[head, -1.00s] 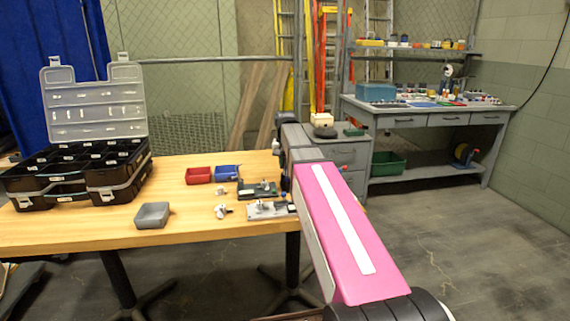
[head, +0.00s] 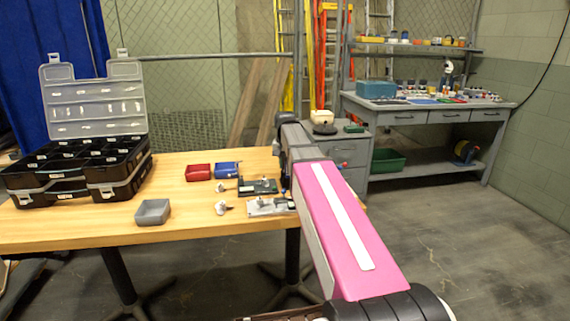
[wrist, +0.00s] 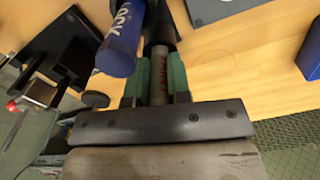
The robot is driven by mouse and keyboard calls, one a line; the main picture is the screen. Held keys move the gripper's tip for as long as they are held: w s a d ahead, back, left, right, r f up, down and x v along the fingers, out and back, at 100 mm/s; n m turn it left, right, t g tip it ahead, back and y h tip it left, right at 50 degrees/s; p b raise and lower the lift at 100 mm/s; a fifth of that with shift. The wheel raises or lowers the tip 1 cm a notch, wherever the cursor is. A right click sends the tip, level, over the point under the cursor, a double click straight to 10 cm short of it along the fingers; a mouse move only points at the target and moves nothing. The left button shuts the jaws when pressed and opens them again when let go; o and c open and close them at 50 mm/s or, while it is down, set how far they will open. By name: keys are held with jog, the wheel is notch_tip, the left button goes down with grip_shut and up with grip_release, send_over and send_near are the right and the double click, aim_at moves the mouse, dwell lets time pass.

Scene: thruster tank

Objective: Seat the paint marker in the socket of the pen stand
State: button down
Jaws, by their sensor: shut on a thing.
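In the wrist view my gripper (wrist: 159,82) has green finger pads and is shut on a slim pale cylinder with red lettering, which looks like the paint marker (wrist: 159,70). A dark round piece (wrist: 159,32) lies just beyond the marker, in line with it. I cannot tell whether it is the marker's cap or the pen stand's socket, or whether they touch. A blue cylinder with white lettering (wrist: 121,45) stands close beside the left finger. In the head view my arm hides the gripper and the marker, and I cannot pick out the pen stand there.
A dark fixture (wrist: 62,55) is left in the wrist view. The table's front left is clear.

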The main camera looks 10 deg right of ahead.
jog(key=shift+f, duration=0.1)
jog(key=c, duration=1)
grip_release()
notch_tip(320, 180, up, 15)
jog(key=shift+f, duration=0.1)
dwell(0.6)
